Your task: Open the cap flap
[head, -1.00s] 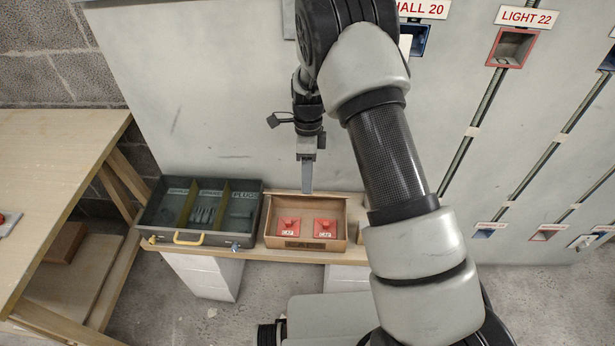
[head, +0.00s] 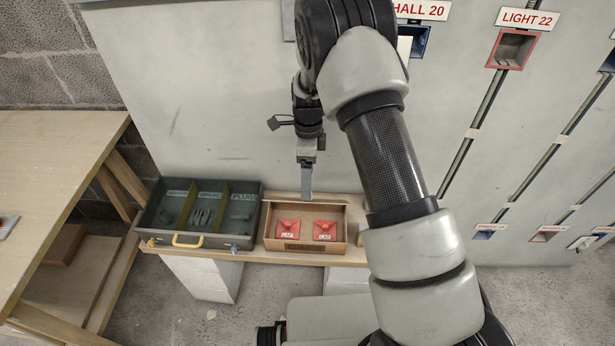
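I cannot clearly make out a separate cap flap; a thin brown strip runs along the box's far edge. My gripper (head: 306,192) points down at the far edge of the box, its tip overlapping that edge in the picture. I cannot tell whether it touches. The fingers show as one narrow grey shape, so their opening is not visible. Nothing shows held in it.
A grey toolbox (head: 246,241) with yellow dividers and a yellow handle stands open just left of the box. A wooden workbench (head: 50,160) stands further left. A grey wall panel (head: 190,110) with labelled outlet boxes rises behind. My arm covers the area right of the box.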

